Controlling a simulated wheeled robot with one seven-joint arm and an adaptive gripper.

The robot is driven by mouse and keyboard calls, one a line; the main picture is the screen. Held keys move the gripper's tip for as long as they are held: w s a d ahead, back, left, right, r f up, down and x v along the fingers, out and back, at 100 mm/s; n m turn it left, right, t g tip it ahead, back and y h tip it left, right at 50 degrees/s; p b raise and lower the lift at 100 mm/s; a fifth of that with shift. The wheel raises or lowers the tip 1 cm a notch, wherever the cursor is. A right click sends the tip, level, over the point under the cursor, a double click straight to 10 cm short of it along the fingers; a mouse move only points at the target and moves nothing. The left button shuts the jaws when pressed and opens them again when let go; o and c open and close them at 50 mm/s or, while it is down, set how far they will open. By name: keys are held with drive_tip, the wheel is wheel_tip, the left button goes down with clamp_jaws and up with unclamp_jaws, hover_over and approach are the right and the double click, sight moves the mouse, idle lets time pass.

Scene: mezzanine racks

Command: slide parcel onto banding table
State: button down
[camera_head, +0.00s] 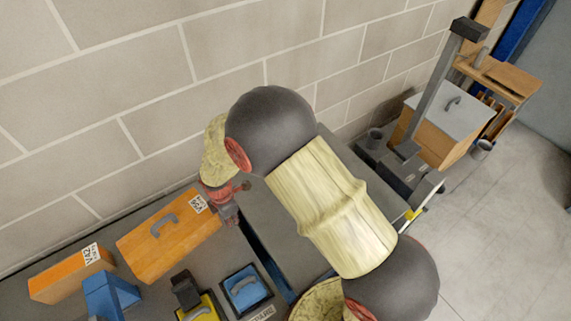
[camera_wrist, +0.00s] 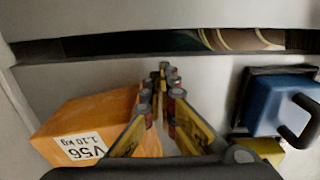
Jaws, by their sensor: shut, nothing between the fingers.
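An orange parcel (camera_head: 170,240) with a grey handle and a white V56 label lies on the grey table surface at the lower left. The wrist view shows the parcel (camera_wrist: 95,122) at the left, its label reading V56 1.10 kg. My gripper (camera_head: 232,218) is by the parcel's right end in the head view; I cannot tell whether they touch. In the wrist view my gripper (camera_wrist: 163,72) has its fingertips together, with nothing held. A second grey surface (camera_head: 265,215) lies right of a dark gap, partly hidden by my arm; I cannot tell if it is the banding table.
A smaller orange box (camera_head: 70,275), a blue object (camera_head: 108,296), a yellow item (camera_head: 200,308) and a blue-topped block (camera_head: 245,288) stand near the parcel. A block wall (camera_head: 150,80) runs behind. A post-mounted station (camera_head: 440,100) stands at the right; open floor (camera_head: 500,230) lies before it.

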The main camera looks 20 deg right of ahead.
drive_tip(key=shift+s+a, duration=0.5)
drive_tip(key=shift+a, duration=1.3)
drive_tip(key=shift+s+a, duration=0.5)
drive_tip(key=shift+a, duration=1.3)
drive_tip(key=shift+s+a, duration=0.5)
drive_tip(key=shift+a, duration=1.3)
idle(0.9)
idle(0.4)
drive_tip(key=shift+w+d, duration=0.2)
drive_tip(key=shift+d, duration=0.55)
drive_tip(key=shift+w+d, duration=0.2)
drive_tip(key=shift+d, duration=0.55)
wheel_tip(320, 180, up, 13)
drive_tip(key=p, duration=0.8)
